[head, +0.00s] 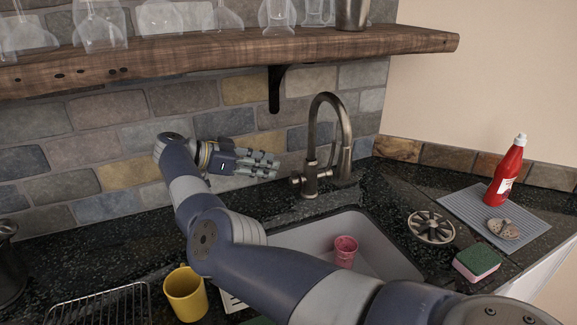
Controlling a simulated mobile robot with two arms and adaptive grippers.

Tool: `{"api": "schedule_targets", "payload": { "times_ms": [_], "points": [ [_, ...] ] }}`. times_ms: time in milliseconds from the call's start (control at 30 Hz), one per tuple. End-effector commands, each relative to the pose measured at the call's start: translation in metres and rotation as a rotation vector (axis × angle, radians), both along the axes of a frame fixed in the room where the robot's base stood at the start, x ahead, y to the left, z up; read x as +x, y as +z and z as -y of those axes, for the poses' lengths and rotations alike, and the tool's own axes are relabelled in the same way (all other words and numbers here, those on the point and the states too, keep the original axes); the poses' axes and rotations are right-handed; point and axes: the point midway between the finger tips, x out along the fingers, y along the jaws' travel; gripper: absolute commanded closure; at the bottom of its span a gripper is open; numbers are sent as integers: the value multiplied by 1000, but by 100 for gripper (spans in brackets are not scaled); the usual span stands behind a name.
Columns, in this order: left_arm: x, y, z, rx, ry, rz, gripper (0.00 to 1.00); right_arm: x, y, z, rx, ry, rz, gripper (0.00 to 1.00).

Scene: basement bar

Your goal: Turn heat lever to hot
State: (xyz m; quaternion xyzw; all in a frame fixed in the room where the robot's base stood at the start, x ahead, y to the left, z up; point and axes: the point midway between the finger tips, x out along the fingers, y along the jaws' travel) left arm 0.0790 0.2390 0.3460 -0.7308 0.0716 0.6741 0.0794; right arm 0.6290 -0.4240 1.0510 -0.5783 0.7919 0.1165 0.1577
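A dark metal faucet (333,135) with a tall curved spout stands at the back rim of the sink (385,240). A short lever (297,180) juts from the left side of its base. My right arm reaches in from the lower right, and its gripper (272,165) is left of the faucet, pointing right with its fingertips near and above the lever. I see a gap between the fingertips and the faucet. The fingers look close together and nothing shows between them, but this angle does not show whether they are open or shut. My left gripper is out of view.
A pink cup (345,251) is in the sink. A yellow mug (186,294) and a wire rack (100,305) are at front left. A sponge (477,264), a round strainer (431,228) and a red bottle (507,172) are at right. A wooden shelf (200,52) with glasses hangs above.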

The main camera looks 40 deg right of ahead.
Motion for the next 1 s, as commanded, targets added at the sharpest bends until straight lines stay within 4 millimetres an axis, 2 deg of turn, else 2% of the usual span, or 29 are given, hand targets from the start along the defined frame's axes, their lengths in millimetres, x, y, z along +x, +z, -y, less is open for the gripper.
{"api": "schedule_targets", "payload": {
  "times_ms": [200,400,567,833,933,967,1000],
  "points": [
    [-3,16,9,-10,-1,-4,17,-13,-15,40,-2,-2,0,73],
    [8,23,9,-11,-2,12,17,-20,-26,64,-3,0,2,73],
    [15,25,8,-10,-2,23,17,-22,-31,71,-3,1,2,73],
    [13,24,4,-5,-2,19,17,-22,-31,72,-2,2,3,73],
    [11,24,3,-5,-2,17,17,-22,-31,72,-2,2,3,96],
    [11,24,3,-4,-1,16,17,-22,-31,72,-2,2,3,100],
    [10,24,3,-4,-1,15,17,-22,-31,72,-2,2,3,100]
  ]
}}
